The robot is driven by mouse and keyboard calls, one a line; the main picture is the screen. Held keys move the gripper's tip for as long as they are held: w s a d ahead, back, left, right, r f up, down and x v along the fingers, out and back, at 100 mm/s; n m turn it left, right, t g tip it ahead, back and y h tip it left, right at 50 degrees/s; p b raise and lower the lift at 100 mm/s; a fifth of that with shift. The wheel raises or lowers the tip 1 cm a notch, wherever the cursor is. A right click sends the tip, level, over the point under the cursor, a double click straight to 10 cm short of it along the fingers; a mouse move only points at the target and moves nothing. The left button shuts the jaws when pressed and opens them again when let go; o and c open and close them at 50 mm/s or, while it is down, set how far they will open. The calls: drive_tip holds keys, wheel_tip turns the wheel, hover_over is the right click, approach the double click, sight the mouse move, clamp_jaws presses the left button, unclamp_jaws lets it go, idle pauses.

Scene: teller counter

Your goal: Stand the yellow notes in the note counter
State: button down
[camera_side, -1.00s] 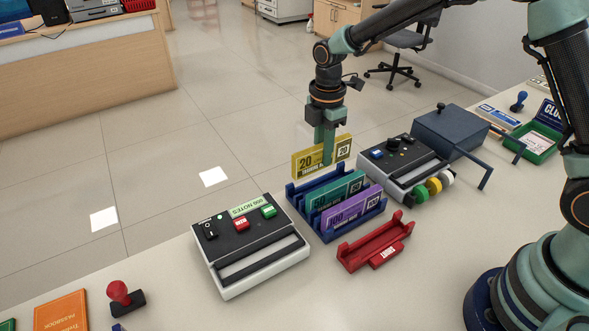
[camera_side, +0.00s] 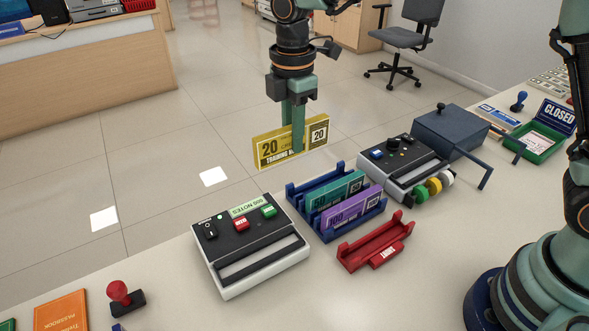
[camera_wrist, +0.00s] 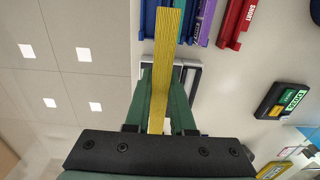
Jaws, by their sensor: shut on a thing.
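My gripper (camera_side: 294,128) is shut on the yellow notes (camera_side: 267,153), an upright bundle marked 20. It holds them in the air, above and to the left of the blue rack in the side view. In the wrist view the bundle's yellow edge (camera_wrist: 166,50) runs up between my green fingers (camera_wrist: 165,105). The note counter (camera_side: 250,245) is a pale box with a dark top, a long slot, and red and green buttons. It stands on the counter at the front left of the rack. In the wrist view the notes and fingers cover most of it.
The blue rack (camera_side: 300,208) holds teal notes (camera_side: 335,190) and purple notes (camera_side: 350,208). A red empty holder (camera_side: 372,248) lies to its right. A machine with coloured rolls (camera_side: 400,165) and a dark box (camera_side: 450,132) stand behind. A red-handled stamp (camera_side: 119,292) is at front left.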

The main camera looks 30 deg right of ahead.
drive_tip(key=shift+s+a+f, duration=1.4)
drive_tip(key=shift+a+f, duration=0.3)
drive_tip(key=shift+a, duration=0.35)
drive_tip(key=shift+s+a+f, duration=1.4)
drive_tip(key=shift+a+f, duration=0.3)
drive_tip(key=shift+a, duration=0.35)
drive_tip(key=shift+s+a+f, duration=1.4)
drive_tip(key=shift+a+f, duration=0.3)
drive_tip(key=shift+a, duration=0.35)
drive_tip(key=shift+f, duration=0.15)
drive_tip(key=shift+f, duration=0.95)
drive_tip(key=c, duration=0.7)
unclamp_jaws()
drive_tip(key=shift+r, duration=0.15)
drive_tip(key=shift+r, duration=3.4)
